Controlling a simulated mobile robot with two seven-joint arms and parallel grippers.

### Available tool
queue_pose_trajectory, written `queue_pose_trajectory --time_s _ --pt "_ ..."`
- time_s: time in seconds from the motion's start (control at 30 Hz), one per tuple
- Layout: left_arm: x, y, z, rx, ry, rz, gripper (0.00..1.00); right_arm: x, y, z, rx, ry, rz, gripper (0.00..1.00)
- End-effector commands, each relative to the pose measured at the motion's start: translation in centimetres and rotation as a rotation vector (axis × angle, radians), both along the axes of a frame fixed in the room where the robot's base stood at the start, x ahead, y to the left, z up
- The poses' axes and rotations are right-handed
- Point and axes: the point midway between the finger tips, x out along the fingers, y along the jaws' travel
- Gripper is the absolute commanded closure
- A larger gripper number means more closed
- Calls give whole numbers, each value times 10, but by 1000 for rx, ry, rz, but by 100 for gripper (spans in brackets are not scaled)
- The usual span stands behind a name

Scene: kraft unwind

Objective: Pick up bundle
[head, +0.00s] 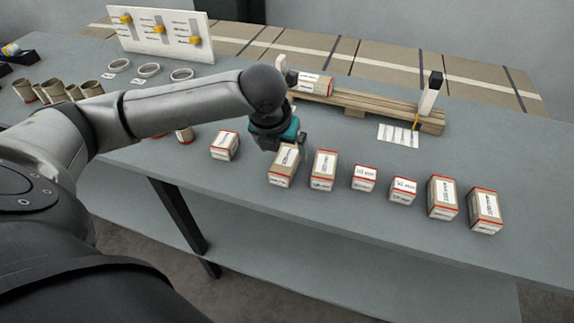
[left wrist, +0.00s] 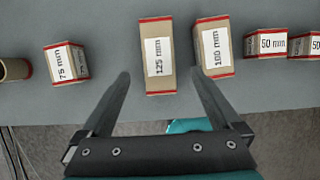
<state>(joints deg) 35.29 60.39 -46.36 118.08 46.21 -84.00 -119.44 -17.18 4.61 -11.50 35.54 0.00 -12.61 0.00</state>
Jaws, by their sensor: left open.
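Several kraft bundles with red edges and white size labels stand in a row along the table. My left gripper (head: 287,148) is over the 125 mm bundle (head: 284,167); its fingers hardly show in the head view. In the left wrist view the left gripper (left wrist: 160,73) is open and empty, and the 125 mm bundle (left wrist: 159,57) lies between and ahead of its fingertips. The 75 mm bundle (left wrist: 68,63) is to the left, and the 100 mm bundle (left wrist: 213,48) is close by the right finger. My right gripper is not in view.
More bundles, including a 50 mm one (head: 364,177), continue right. A wooden pallet (head: 370,102) with another bundle (head: 315,85) and an upright post (head: 431,94) is behind. Kraft tubes (head: 55,90), white rings (head: 148,70) and a white board (head: 159,36) are at the left.

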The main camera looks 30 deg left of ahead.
Motion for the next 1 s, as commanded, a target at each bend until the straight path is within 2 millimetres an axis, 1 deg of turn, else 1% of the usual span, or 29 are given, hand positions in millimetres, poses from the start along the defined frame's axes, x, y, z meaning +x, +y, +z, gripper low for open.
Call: queue_pose_trajectory --time_s 0.03,0.27,0.5,0.57,0.67,0.87,1.0 --pt "3 0 -8 -2 1 1 3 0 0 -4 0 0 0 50" --pt "9 2 -21 -1 -1 1 3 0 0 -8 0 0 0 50" --pt "23 7 -55 -1 0 2 3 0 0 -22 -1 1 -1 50" --pt "25 8 -60 0 0 1 3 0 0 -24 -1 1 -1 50" --pt "27 8 -64 0 -2 -1 3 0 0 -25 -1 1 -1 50" --pt "28 8 -63 1 -3 -1 3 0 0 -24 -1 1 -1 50" --pt "28 8 -63 1 -2 -1 17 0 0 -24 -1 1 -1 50"
